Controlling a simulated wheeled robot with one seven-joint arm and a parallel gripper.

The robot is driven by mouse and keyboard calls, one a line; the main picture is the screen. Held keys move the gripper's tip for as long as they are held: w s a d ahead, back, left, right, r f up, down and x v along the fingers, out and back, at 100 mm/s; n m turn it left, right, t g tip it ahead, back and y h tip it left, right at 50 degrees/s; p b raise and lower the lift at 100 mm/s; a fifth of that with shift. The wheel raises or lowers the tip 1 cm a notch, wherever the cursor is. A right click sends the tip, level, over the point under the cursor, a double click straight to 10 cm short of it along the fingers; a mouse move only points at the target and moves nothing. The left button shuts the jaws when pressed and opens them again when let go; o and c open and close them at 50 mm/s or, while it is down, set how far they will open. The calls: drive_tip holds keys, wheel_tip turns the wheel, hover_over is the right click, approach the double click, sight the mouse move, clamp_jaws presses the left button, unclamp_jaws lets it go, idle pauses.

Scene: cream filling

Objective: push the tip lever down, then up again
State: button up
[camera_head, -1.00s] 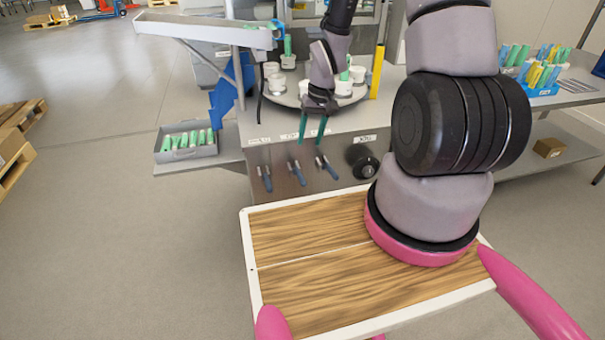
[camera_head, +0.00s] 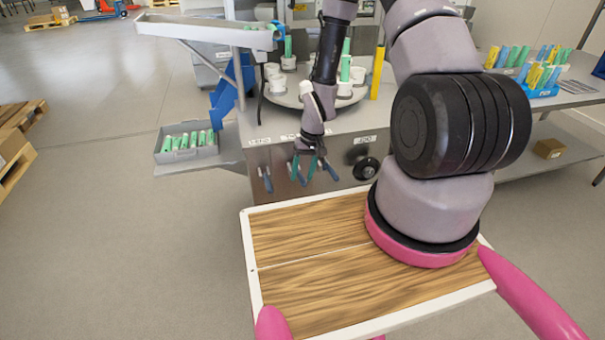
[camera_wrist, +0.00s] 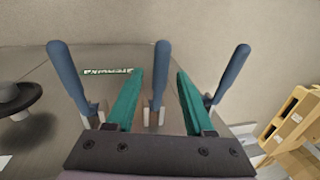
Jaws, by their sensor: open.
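Three blue-handled levers stick out of the front panel of the machine: a left one (camera_head: 266,179), a middle one (camera_head: 302,178) and a right one (camera_head: 330,171) in the head view. I cannot tell from the labels which is the tip lever. My gripper (camera_head: 302,171) is open at the middle lever, its teal fingers pointing down. In the wrist view, the middle lever (camera_wrist: 160,75) shows between the two fingers of my gripper (camera_wrist: 158,82), with a gap on both sides. The other levers (camera_wrist: 68,75) (camera_wrist: 232,75) are outside the fingers. Contact is not visible.
A black knob (camera_head: 366,168) is right of the levers. A turntable (camera_head: 290,98) with white cups stands above them. A grey tray of green tubes (camera_head: 186,146) is at the left. My wooden-topped base is below, with clear floor beside it.

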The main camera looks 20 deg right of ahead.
drive_tip(key=shift+c, duration=0.3)
clamp_jaws()
idle(1.2)
